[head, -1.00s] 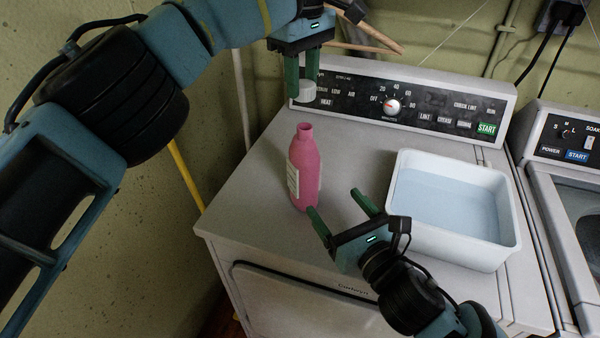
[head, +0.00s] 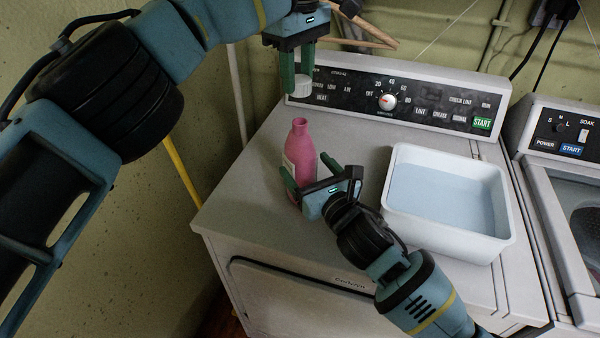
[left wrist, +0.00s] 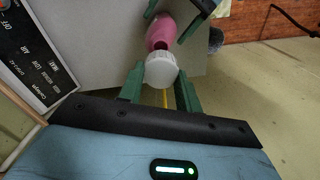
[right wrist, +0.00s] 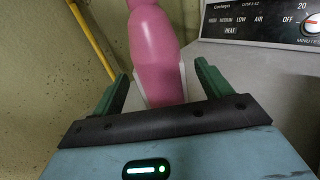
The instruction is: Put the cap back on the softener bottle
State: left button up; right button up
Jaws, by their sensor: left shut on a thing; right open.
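The pink softener bottle (head: 301,148) stands upright and uncapped on the dryer top, with a pale label on its side. My left gripper (head: 299,82) is shut on the white cap (head: 302,86), holding it above and behind the bottle. In the left wrist view the cap (left wrist: 161,69) sits between the fingers, partly covering the bottle (left wrist: 172,30). My right gripper (head: 309,177) is open at the front of the bottle, its fingers on either side of the lower body. In the right wrist view the bottle (right wrist: 157,60) rises between the open fingers; its base is hidden.
A white basin (head: 445,240) of pale blue liquid stands on the dryer top (head: 250,215), close to the right arm. The dryer's control panel (head: 400,100) rises behind. A second machine (head: 565,190) stands at right. The dryer top left of the bottle is clear.

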aim_at(299, 121)
jog(key=shift+x, duration=0.8)
jog(key=c, duration=1.5)
pick_arm(q)
jog(key=shift+f, duration=2.5)
jog(key=shift+f, duration=0.85)
jog(key=shift+f, duration=0.6)
